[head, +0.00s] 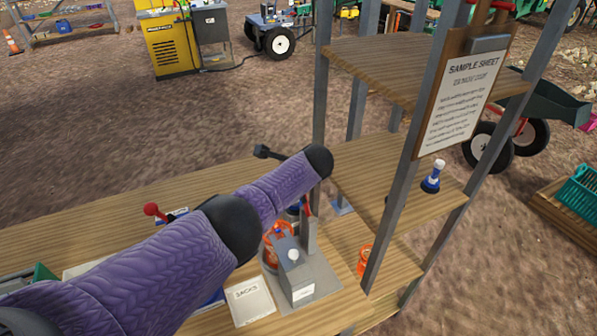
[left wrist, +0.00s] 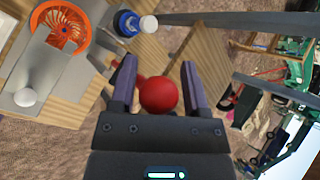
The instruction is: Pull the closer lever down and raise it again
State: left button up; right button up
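In the left wrist view, a red ball knob (left wrist: 158,95) on a short red lever sits between the two fingers of my left gripper (left wrist: 160,82). The gripper is open, with a gap visible on each side of the knob. A small red piece (head: 307,208) shows below the arm, beside a grey post. My right gripper is in neither view.
A grey box with a white knob (head: 293,255) and an orange slotted part (head: 275,240) stand on the wooden bench. A white sacks card (head: 249,301) lies nearby. A metal-posted shelf (head: 390,165) rises at right, holding a blue-and-white bottle (head: 432,178).

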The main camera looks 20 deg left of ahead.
pick_arm(q)
jog(key=p+v, duration=0.4)
jog(key=shift+w+a+r, duration=0.1)
jog(key=shift+r, duration=0.2)
jog(key=p+v, duration=0.3)
jog(key=v, duration=0.2)
jog(key=shift+s+d, duration=0.3)
jog(key=shift+s, duration=0.05)
